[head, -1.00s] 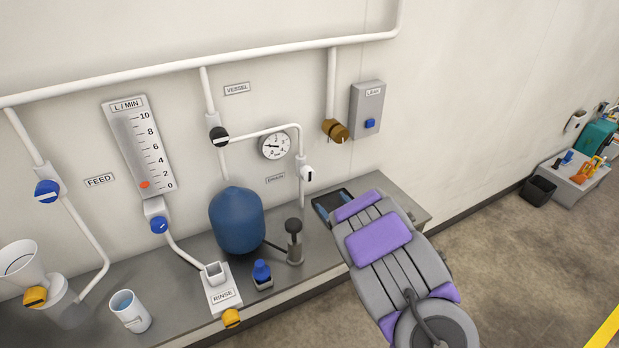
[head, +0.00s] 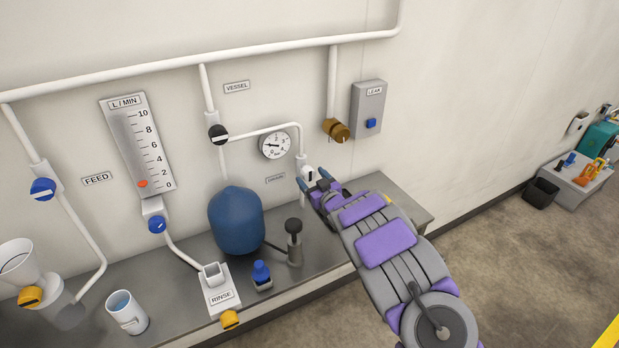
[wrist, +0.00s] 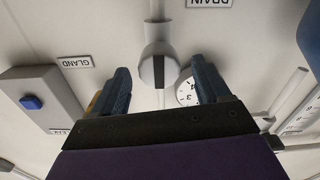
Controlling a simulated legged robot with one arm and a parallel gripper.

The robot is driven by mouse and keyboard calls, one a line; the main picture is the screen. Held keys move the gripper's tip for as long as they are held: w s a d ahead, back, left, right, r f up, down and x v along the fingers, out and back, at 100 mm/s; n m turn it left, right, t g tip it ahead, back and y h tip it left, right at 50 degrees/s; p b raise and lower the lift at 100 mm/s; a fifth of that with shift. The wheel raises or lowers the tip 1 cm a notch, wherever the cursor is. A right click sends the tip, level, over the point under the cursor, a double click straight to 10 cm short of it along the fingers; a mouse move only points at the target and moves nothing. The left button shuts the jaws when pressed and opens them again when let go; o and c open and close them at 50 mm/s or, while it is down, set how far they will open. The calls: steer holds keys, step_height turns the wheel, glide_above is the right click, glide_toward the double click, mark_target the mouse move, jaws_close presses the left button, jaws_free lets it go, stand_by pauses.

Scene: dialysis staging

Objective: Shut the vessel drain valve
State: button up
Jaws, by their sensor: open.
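The vessel drain valve (head: 308,172) is a small white knob on the thin pipe coming down the wall, right of the DRAIN label (head: 275,179). In the wrist view the knob (wrist: 157,66) shows a dark stripe running roughly in line with its pipe. My gripper (head: 313,179) is open, its blue fingers pointing at the wall at the valve. In the wrist view the knob appears between the two fingers, with a visible gap on each side. I see no contact. The blue vessel (head: 237,221) stands lower left on the bench.
A pressure gauge (head: 275,145) is left of the valve. The black vessel valve (head: 218,134), a brown fitting (head: 336,130) and the LEAK box (head: 369,109) are above.

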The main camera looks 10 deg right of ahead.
steer(key=shift+x, duration=1.05)
steer(key=shift+f, duration=0.1)
steer(key=shift+c, duration=0.2)
steer(key=c, duration=1)
